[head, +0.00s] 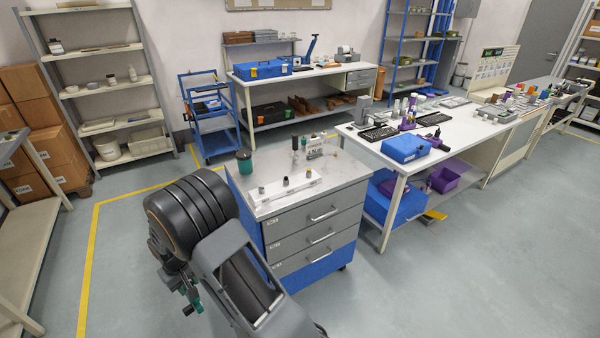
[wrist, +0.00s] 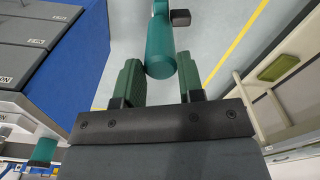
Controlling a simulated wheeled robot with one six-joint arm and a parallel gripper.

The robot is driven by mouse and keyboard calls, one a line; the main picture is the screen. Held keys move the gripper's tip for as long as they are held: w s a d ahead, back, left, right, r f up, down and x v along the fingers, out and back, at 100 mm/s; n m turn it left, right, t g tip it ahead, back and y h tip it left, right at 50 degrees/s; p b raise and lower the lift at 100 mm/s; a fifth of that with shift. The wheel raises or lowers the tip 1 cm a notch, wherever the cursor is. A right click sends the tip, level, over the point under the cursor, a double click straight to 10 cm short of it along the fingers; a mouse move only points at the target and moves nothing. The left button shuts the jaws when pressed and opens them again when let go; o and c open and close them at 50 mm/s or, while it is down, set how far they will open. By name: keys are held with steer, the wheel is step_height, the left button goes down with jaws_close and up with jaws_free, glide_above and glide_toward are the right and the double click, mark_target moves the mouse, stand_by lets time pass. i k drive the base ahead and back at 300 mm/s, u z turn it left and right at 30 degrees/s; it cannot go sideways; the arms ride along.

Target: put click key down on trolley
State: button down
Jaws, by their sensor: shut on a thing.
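My gripper (head: 190,300) hangs at the lower left of the head view, in front of the drawer cabinet and to its left. In the wrist view its green fingers (wrist: 160,84) are shut on a teal cylindrical handle, which I take as the click key (wrist: 161,58). The handle runs out of the top of that view, so its far end is hidden. The grey and blue drawer cabinet (head: 315,225) also appears to have casters.
The cabinet's pale top (head: 340,172) holds a green jar (head: 244,161) and several small parts. A long white workbench (head: 375,150) stands to the right, crowded with items. A shelf rack and boxes (head: 30,90) line the left. The floor (head: 130,250) left of my arm is clear.

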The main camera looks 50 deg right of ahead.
mark_target(339, 171)
steer(key=u, duration=1.7)
steer(key=k, duration=1.9)
steer(key=z, duration=2.05)
